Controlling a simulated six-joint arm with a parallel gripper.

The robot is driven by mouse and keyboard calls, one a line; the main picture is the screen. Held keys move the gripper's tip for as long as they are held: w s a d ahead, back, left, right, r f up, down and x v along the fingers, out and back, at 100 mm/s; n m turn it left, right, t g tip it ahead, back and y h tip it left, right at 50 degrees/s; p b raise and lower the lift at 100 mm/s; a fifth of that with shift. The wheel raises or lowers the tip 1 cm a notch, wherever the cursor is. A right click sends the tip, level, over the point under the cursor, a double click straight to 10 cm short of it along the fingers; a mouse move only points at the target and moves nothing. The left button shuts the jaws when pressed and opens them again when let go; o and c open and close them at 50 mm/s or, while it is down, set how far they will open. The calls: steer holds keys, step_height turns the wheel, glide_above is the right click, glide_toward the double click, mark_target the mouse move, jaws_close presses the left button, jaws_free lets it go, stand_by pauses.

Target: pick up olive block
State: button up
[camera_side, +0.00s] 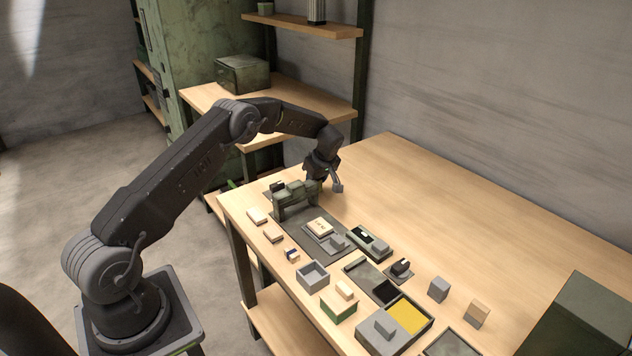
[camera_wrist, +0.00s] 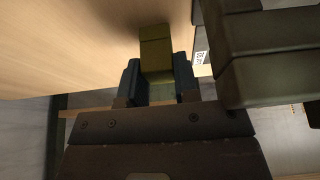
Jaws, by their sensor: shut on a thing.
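The olive block (camera_wrist: 156,52) is between the two dark fingers of my gripper (camera_wrist: 158,72) in the wrist view, one finger on each side of it. The gripper is shut on it. Pale wood shows behind the block. In the side view my gripper (camera_side: 335,184) is low over the far left part of the table, behind a green frame-like fixture (camera_side: 296,192). The block cannot be made out there, and whether it touches the table is unclear.
The green fixture stands very close to my gripper; a large dark green body (camera_wrist: 270,55) fills the right of the wrist view. Trays, small blocks and a yellow-filled box (camera_side: 408,316) crowd the table's near side. The table's (camera_side: 440,190) far side is clear.

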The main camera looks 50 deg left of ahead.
steer(key=r, duration=0.4)
steer(key=shift+s+a+r, duration=0.1)
steer(key=shift+s+a, duration=0.2)
steer(key=shift+s, duration=0.05)
steer(key=s+a+r, duration=0.6)
steer(key=s, duration=0.2)
steer(key=shift+s+a, duration=0.25)
steer(key=shift+s, duration=0.05)
steer(key=shift+r, duration=0.1)
steer(key=o, duration=0.4)
steer(key=shift+c, duration=0.2)
steer(key=c, duration=0.3)
